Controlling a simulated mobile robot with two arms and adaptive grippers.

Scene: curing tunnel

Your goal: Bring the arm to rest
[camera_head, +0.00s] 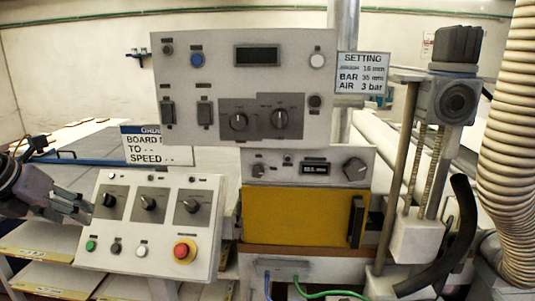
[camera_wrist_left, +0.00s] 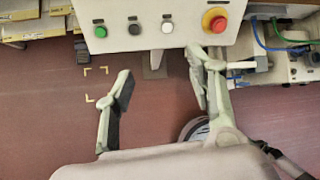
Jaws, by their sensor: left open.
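My left gripper (camera_head: 75,204) comes in from the left edge in the head view, beside the left side of the lower sloped control panel (camera_head: 150,225). In the left wrist view my left gripper (camera_wrist_left: 160,68) is open, with its two fingers apart and nothing between them. The panel's lower edge (camera_wrist_left: 150,45) lies beyond the fingertips there. Whether a finger touches the panel I cannot tell. My right gripper is in neither view.
The panel has three knobs, several buttons and a red emergency stop (camera_head: 185,251). A larger grey panel (camera_head: 215,65) stands above, with a yellow-fronted box (camera_head: 300,215) below right. A ribbed hose (camera_head: 510,140) hangs at right. Reddish floor (camera_wrist_left: 50,120) shows below.

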